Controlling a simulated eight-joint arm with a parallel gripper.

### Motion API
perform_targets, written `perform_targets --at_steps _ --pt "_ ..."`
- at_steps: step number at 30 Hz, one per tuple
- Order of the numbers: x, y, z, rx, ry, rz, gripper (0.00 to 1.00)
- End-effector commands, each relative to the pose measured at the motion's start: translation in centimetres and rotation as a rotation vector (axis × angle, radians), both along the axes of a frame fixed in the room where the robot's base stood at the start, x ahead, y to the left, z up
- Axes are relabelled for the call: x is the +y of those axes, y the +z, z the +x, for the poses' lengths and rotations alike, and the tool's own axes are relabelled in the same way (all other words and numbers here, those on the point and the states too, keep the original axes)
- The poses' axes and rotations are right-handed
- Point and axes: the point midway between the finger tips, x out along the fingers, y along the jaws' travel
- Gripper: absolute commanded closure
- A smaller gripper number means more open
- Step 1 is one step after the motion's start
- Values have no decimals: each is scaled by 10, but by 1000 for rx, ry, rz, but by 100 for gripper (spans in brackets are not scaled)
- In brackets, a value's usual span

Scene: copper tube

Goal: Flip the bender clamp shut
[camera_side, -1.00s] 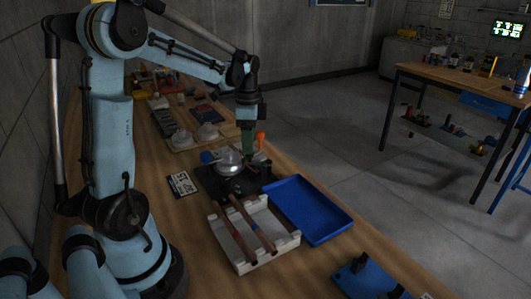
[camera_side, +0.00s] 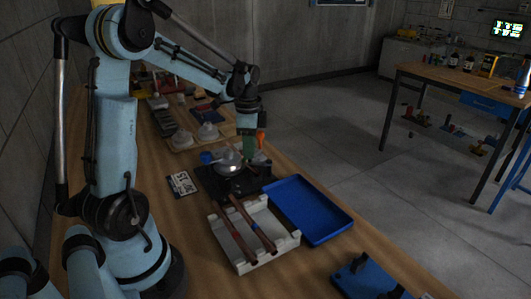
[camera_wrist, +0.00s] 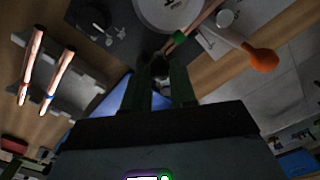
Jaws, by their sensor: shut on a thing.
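The bender is a round silver wheel (camera_side: 228,168) on a black base plate (camera_side: 208,180), at mid-table in the side view. The wheel also shows at the top of the wrist view (camera_wrist: 172,12), cut off by the edge. An orange knob (camera_wrist: 261,58) ends its handle rod, right of my fingers. My gripper (camera_wrist: 161,72) points down at the bender's far right side, fingers close together. A small dark part (camera_wrist: 159,62), apparently the clamp, sits between the fingertips and is mostly hidden by them. In the side view my gripper (camera_side: 248,160) hides the contact. I cannot tell the clamp's angle.
A white rack (camera_side: 240,262) holds two copper tubes (camera_side: 258,234) in front of the bender. An empty blue tray (camera_side: 305,208) stands right of it. A blue fixture (camera_side: 370,280) is at the near edge. A board with pale domed parts (camera_side: 207,133) lies behind.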

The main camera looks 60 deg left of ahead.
Motion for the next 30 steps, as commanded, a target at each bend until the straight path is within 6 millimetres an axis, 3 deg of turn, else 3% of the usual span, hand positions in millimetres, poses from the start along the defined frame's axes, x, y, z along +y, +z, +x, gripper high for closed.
perform_targets --at_steps 11,30 --pt "-5 0 -3 0 106 0 100" --pt "-28 1 -10 0 546 0 100"
